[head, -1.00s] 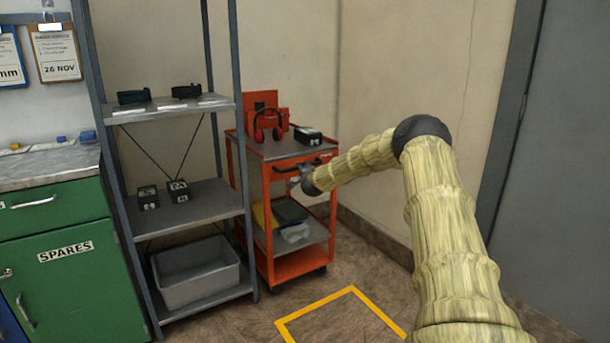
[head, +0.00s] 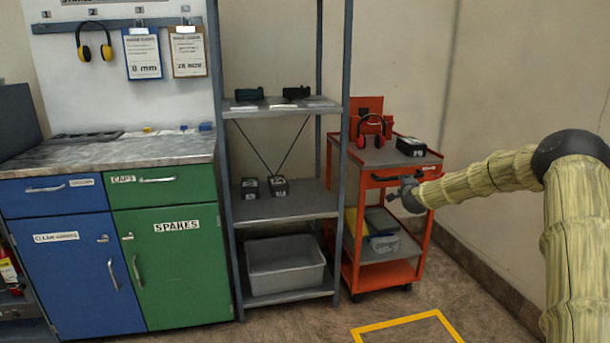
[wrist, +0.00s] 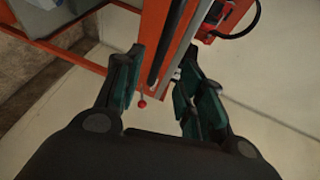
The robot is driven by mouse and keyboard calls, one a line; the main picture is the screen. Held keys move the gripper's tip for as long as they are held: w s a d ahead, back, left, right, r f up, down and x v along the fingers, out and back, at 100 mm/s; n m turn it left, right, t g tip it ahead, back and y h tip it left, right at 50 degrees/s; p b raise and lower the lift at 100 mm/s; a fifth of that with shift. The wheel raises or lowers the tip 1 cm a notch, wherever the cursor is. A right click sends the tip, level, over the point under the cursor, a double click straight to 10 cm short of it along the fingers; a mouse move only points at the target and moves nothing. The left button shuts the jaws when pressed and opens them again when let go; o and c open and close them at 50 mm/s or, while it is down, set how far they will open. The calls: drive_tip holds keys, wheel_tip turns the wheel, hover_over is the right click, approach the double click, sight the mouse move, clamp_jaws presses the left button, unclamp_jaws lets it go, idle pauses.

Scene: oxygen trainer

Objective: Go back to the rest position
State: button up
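My gripper (head: 408,194) is in front of the orange trolley (head: 352,268), near its drawer handle, in the head view. In the wrist view my gripper (wrist: 162,72) has its two dark green fingers spread apart, with nothing held between them. The trolley's orange frame (wrist: 150,30) and a dark bar lie beyond the fingers. A small red ball (wrist: 142,103) on a thin stem shows between them; I cannot tell what it belongs to. My arm reaches in from the right of the head view.
A yellow floor outline (head: 400,322) lies in front. A wall is close behind the trolley.

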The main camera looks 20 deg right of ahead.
drive_tip(key=s+a+f+n+g+y, duration=0.1)
drive_tip(key=a+f+n+y, duration=0.25)
drive_tip(key=a+f, duration=0.85)
drive_tip(key=s+a+f+n+g+y, duration=0.15)
drive_tip(key=a+f+n, duration=0.5)
drive_tip(key=a, duration=0.85)
drive_tip(key=s+a+f+n+g+y, duration=0.35)
drive_tip(key=s+a+f+n, duration=0.35)
drive_tip(key=s+a+f, duration=1.6)
drive_tip(key=s+a+f+n+g, duration=0.1)
drive_tip(key=s+a+n+g, duration=0.15)
drive_tip(key=s, duration=0.95)
drive_tip(key=s+a+n+g, duration=0.2)
drive_tip(key=s+a, duration=0.2)
drive_tip(key=s, duration=0.7)
drive_tip(key=s+a+f+n+g, duration=0.1)
drive_tip(key=s+a+n+g, duration=0.2)
drive_tip(key=s, duration=0.9)
wheel_tip(320, 180, up, 23)
drive_tip(key=p, duration=2.3)
drive_tip(key=shift+w+a+f+m, duration=0.15)
drive_tip(key=shift+a+m, duration=0.2)
drive_tip(key=shift+m, duration=0.1)
